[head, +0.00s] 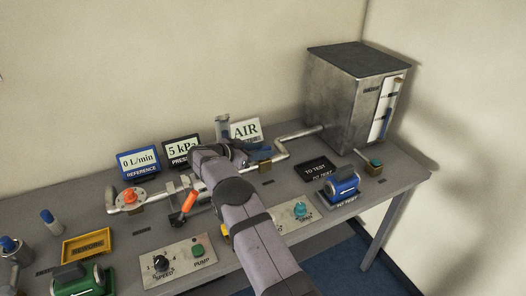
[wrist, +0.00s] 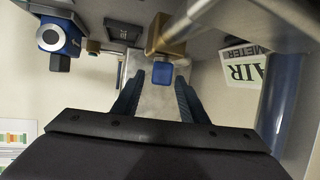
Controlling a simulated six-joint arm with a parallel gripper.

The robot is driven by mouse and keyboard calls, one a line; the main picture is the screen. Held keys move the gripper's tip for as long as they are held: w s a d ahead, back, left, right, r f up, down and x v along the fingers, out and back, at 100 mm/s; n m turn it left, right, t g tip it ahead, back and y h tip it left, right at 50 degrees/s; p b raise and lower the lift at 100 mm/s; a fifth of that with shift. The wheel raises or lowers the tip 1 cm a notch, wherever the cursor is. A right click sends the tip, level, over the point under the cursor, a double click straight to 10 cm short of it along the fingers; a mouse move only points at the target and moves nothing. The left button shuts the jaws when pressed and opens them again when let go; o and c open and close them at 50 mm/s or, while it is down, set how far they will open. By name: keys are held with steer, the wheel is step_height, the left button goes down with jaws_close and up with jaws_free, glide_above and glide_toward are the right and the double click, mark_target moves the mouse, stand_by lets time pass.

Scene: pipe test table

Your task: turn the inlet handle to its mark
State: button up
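In the wrist view a brass valve body (wrist: 165,42) carries a square blue handle end (wrist: 163,73). My gripper (wrist: 161,78) is open, with its two dark blue fingers on either side of that blue end and a gap showing to each. I cannot tell whether the fingertips reach past it in depth. In the head view the brass and blue valve (head: 263,156) shows just right of my wrist, and my fingers are hidden behind my arm. An orange handle (head: 189,201) hangs tilted at the pipe left of my arm. No readable inlet label or mark shows.
The AIR card (head: 246,130) and a blue meter tube (wrist: 282,95) stand close by. A metal tank (head: 345,95) is at the back right, a blue device (head: 342,184) at the right. A control box (head: 180,262) and yellow tray (head: 87,246) are at the front left.

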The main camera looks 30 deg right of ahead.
steer(key=shift+b+v, duration=0.8)
steer(key=shift+v, duration=2.15)
